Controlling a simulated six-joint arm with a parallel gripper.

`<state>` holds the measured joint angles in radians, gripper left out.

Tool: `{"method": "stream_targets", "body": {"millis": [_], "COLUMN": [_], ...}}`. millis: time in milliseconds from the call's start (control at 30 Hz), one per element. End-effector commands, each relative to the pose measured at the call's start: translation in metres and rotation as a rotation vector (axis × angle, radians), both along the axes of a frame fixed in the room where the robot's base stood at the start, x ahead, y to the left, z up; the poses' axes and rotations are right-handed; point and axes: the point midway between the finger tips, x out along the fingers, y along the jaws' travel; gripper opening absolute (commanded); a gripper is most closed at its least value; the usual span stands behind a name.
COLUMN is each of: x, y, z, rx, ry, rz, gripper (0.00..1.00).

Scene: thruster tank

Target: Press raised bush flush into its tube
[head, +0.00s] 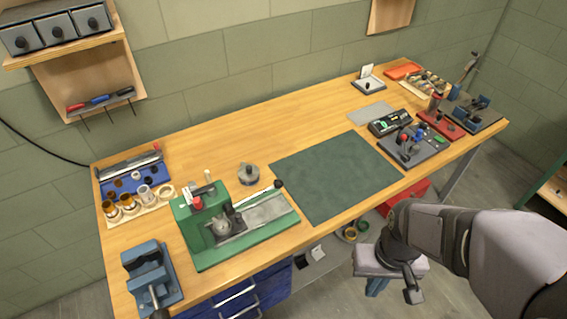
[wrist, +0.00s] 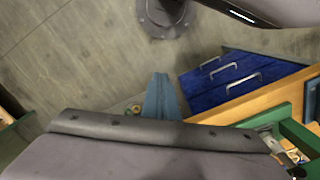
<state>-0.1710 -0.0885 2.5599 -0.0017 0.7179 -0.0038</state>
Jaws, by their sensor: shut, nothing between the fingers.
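Several short tubes or rings, amber-brown and pale, stand in a row on a light wooden tray (head: 119,219) at the bench's left end. A brown one (head: 128,203) and a pale one (head: 146,194) show there. They are too small to tell which holds a raised bush. My gripper (head: 413,296) is shut and empty, pointing down in front of the bench's front edge, well to the right of the tray and touching none of its tubes. The wrist view shows no tube or bush; a grey arm link of mine fills its lower part.
A green fixture (head: 190,240) with a black-knobbed lever stands right of the tray. A blue vise (head: 150,275) is at the near left corner. A dark green mat (head: 335,175) lies bare mid-bench. Boxes and tools crowd the right end. Blue drawers (wrist: 225,75) sit below the bench.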

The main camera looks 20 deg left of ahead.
Motion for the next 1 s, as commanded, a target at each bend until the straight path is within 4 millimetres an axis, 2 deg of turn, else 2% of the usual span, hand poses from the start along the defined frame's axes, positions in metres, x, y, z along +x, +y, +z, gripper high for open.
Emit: {"method": "stream_targets", "body": {"millis": [67, 167, 333, 467, 600, 733, 867, 900, 1000], "x": [-0.007, 0.007, 0.059, 0.097, 0.132, 0.159, 0.184, 0.189, 0.193], "y": [0.014, 0.039, 0.102, 0.156, 0.215, 0.256, 0.275, 0.278, 0.279], "z": [-0.015, -0.021, -0.012, 0.007, 0.042, 0.087, 0.143, 0.163, 0.208], "rx": [-0.006, -0.005, 0.023, 0.052, 0.09, 0.131, 0.179, 0.196, 0.235], "ry": [0.03, 0.019, -0.076, -0.152, -0.226, -0.282, -0.325, -0.333, -0.334], "rz": [0.073, 0.163, 0.307, 0.396, 0.407, 0.309, 0.105, 0.024, -0.207], "gripper": [0.0, 0.0, 0.0, 0.0, 0.0, 0.0, 0.0, 0.0, 0.0]}}
